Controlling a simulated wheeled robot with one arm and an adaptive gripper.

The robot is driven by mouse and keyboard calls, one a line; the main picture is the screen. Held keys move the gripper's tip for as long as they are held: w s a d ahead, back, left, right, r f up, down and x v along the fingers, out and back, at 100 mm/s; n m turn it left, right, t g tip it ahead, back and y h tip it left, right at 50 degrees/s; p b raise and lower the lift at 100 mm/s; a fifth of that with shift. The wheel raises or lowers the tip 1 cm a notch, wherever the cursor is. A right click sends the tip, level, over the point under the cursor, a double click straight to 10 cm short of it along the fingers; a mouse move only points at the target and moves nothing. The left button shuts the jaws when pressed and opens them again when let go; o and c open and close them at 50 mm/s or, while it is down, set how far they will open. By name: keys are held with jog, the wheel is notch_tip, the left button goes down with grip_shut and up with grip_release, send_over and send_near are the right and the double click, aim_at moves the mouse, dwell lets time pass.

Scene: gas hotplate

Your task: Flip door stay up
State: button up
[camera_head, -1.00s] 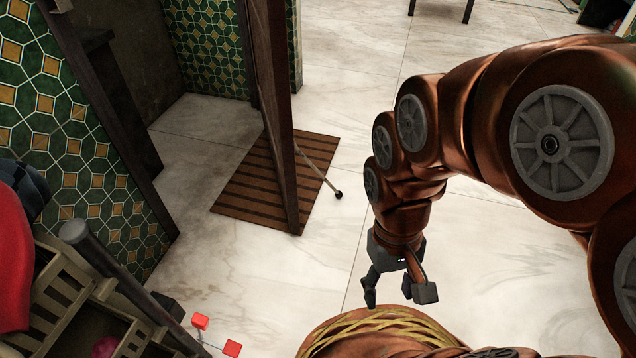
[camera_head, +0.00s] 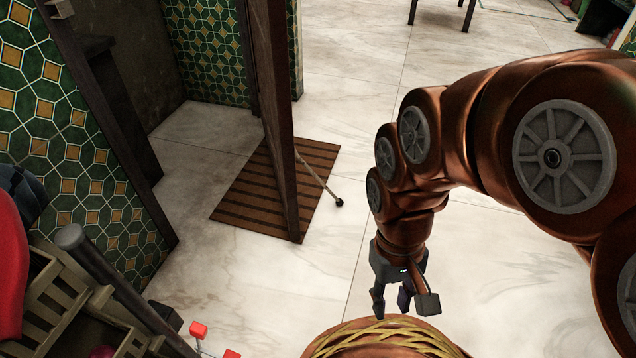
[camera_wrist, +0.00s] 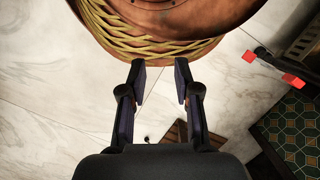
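The door stay (camera_head: 318,181) is a thin pale rod with a dark round tip. It slants down from the open brown door (camera_head: 273,110) to near the floor, tip by the striped mat's right edge. A small dark tip, likely the stay's, shows in the wrist view just above my gripper housing. My gripper (camera_head: 392,304) points down, right of and nearer than the stay, with a clear gap between them. In the wrist view my gripper (camera_wrist: 160,78) has its two fingers apart with nothing between them.
A brown striped mat (camera_head: 240,190) lies under the door. Green tiled walls (camera_head: 75,150) stand at left. A wooden crate (camera_head: 50,300), a dark post (camera_head: 120,285) and red blocks (camera_head: 198,329) are at lower left. Pale floor around my gripper is clear.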

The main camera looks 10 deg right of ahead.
jog(key=shift+g, duration=0.4)
jog(key=r+p, duration=0.3)
jog(key=r, duration=0.1)
jog(key=s+r+p, duration=0.1)
jog(key=r+p, duration=0.2)
jog(key=p, duration=0.1)
jog(key=s+r+p, duration=0.1)
jog(key=r+p, duration=0.2)
jog(key=r, duration=0.1)
jog(key=shift+r, duration=0.3)
grip_shut()
jog(key=shift+s+r+p, duration=0.25)
jog(key=shift+r+p, duration=0.15)
jog(key=shift+p, duration=0.1)
